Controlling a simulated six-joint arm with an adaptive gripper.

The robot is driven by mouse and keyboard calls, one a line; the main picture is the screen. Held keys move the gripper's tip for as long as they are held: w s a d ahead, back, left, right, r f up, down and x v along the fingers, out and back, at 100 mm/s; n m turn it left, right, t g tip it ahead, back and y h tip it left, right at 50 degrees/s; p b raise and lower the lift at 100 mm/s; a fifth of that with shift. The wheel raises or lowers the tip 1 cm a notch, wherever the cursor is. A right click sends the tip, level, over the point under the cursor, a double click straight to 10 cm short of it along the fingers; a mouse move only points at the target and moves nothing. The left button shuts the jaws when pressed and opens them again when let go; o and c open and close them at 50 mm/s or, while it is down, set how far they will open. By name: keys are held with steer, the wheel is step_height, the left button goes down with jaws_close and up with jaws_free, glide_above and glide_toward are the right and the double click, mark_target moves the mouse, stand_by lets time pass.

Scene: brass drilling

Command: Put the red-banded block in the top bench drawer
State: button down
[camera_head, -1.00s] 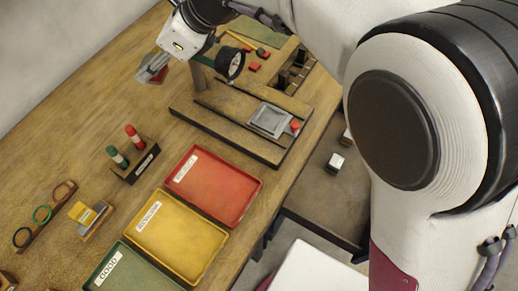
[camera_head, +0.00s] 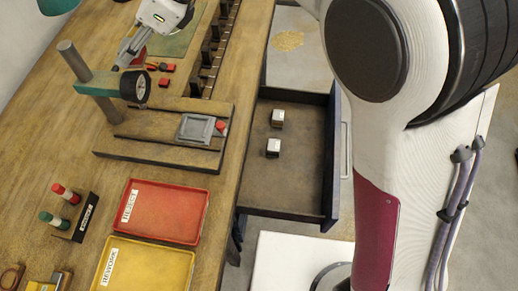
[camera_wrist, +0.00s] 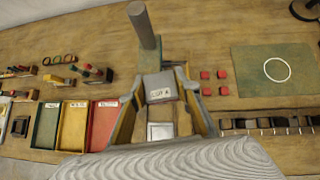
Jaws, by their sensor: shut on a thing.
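My gripper (camera_head: 128,52) is shut on a block over the far bench, just beyond the dial gauge in the head view. A little red shows at the gripper there. In the wrist view, a grey block with a "LOT A" label (camera_wrist: 160,87) sits between what look like my finger pads; a red band cannot be made out on this face. An open bench drawer (camera_head: 304,197) sticks out from the bench's right side, well to the right of my gripper. Two small pale-topped blocks (camera_head: 277,118) (camera_head: 273,148) lie in it.
A gauge stand with a post and dial (camera_head: 135,87) stands near my gripper. A red tray (camera_head: 165,210) and a yellow tray (camera_head: 150,268) lie on the near bench. A holder with red and green plugs (camera_head: 75,215) stands left. The drawer's near floor is clear.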

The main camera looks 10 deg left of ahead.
steer(key=w+d+f+m+t, duration=0.25)
steer(key=w+d+f, duration=0.25)
steer(key=w+d, duration=0.35)
steer(key=w+d+f+m+t+h, duration=0.1)
steer(key=d+f+m+t, duration=0.15)
steer(key=d+f, duration=0.45)
steer(key=d+f+m+t+h, duration=0.1)
steer(key=d+f+m, duration=0.2)
steer(key=d, duration=0.8)
steer(key=w+d+f+m+t, duration=0.1)
steer(key=d+f+m, duration=0.1)
steer(key=d+f, duration=0.55)
steer(key=s+a+f+n+g+y, duration=0.1)
steer(key=s+a+f+n+g, duration=0.1)
steer(key=s, duration=0.6)
steer(key=s+a+f+n+g+y, duration=0.1)
steer(key=s+a+f+n+g, duration=0.1)
steer(key=s+f+n, duration=0.4)
step_height(320, 180, down, 3)
steer(key=shift+s+a+g, duration=0.35)
steer(key=shift+s+g, duration=0.55)
steer(key=shift+f, duration=2.9)
steer(key=shift+f, duration=0.1)
